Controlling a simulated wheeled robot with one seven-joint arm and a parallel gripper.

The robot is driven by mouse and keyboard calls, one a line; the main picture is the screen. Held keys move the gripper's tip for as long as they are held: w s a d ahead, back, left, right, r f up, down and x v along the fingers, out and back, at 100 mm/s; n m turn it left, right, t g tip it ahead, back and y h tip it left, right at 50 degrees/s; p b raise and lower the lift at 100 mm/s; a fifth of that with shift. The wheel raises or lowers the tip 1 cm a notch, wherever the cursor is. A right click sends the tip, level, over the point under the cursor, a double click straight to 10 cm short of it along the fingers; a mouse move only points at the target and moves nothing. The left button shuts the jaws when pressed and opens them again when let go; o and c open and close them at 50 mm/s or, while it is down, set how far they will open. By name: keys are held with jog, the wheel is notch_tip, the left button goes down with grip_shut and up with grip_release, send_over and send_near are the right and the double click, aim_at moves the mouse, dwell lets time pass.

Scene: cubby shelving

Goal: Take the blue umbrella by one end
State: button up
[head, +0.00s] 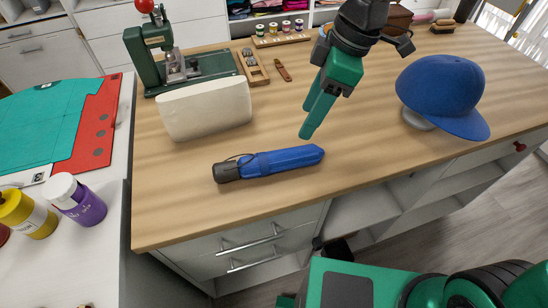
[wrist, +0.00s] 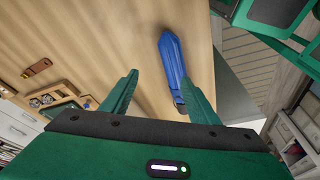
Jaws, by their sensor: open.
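The blue umbrella (head: 283,161) lies folded on the wooden tabletop near its front edge, with its black handle (head: 227,171) at the left and its blue end at the right. My gripper (head: 309,118) is above the table, up and behind the umbrella's right part, and apart from it. In the wrist view, my gripper (wrist: 160,95) is open with nothing between its fingers. There the umbrella (wrist: 172,62) lies beyond the fingers, nearer the right finger, which hides its lower end.
A cream cushion-like block (head: 205,108) stands behind the umbrella, with a green press (head: 190,68) behind it. A blue cap (head: 441,92) on a stand is at the right. The wooden table (head: 370,135) is clear between umbrella and cap. Bottles (head: 77,200) stand at the left.

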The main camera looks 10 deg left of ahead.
aim_at(240, 161)
jog(key=s+a+n, duration=0.1)
jog(key=s+a, duration=0.1)
jog(key=a, duration=0.1)
jog(key=s+a+n+g, duration=0.1)
jog(key=a+n, duration=0.1)
jog(key=a, duration=0.1)
jog(key=s+a+n, duration=0.1)
jog(key=s+a, duration=0.1)
jog(key=a, duration=0.1)
jog(key=shift+s+a+r+n+y, duration=0.25)
jog(key=shift+s+r+n+y, duration=0.05)
jog(key=shift+n+y, duration=0.1)
jog(key=x, duration=0.4)
jog(key=shift+s+a+f, duration=0.1)
jog(key=shift+s+a, duration=0.1)
jog(key=shift+s, duration=0.15)
jog(key=x, duration=0.5)
jog(key=shift+s+d, duration=0.25)
jog(key=shift+s, duration=0.05)
jog(key=shift+a+f, duration=0.25)
jog(key=shift+f, duration=0.35)
jog(key=shift+c, duration=0.6)
jog(key=c, duration=1.1)
jog(key=shift+r, duration=0.15)
